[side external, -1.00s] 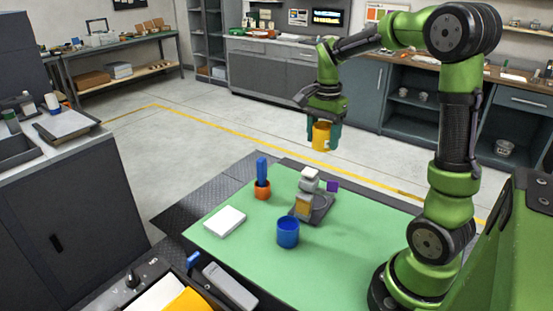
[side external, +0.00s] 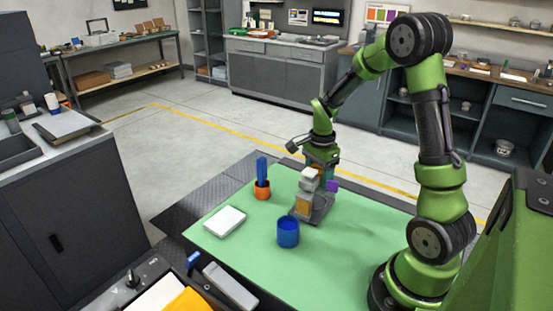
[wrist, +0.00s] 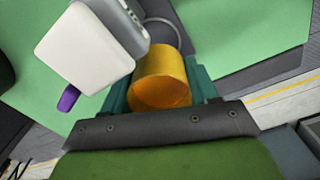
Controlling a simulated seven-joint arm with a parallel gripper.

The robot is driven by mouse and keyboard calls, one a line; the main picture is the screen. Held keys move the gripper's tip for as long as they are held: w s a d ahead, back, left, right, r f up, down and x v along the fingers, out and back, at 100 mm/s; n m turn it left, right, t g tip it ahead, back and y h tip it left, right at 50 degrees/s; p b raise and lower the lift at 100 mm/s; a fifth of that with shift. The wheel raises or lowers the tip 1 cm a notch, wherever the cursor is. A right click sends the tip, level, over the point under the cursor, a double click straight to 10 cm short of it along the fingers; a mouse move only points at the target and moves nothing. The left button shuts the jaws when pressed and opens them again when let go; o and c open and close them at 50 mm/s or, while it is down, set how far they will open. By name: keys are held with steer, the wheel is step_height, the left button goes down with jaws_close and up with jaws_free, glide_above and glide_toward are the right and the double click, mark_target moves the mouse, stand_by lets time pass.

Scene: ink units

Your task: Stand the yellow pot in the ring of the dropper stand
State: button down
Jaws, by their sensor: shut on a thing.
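My gripper (wrist: 155,90) is shut on the yellow pot (wrist: 160,77), with a teal finger on either side of it. In the wrist view, the thin grey ring (wrist: 170,22) shows partly beyond the pot, which hides the rest. I cannot tell whether the pot is above the ring or inside it. The dropper stand (side external: 319,207) has a grey base, pale blocks on top and an amber panel. My gripper is low, behind the stand in the side view, where the stand hides most of the pot.
A purple piece (side external: 332,186) juts beside the stand's top. A blue cup (side external: 288,233) stands in front of the stand. An orange pot (side external: 262,190) holding a blue object and a white box (side external: 225,221) are to the left. The green mat's (side external: 340,265) front right is clear.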

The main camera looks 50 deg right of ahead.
mark_target(316, 200)
steer(key=shift+f, duration=2.25)
steer(key=shift+f, duration=0.15)
steer(key=shift+c, duration=1.5)
jaws_free()
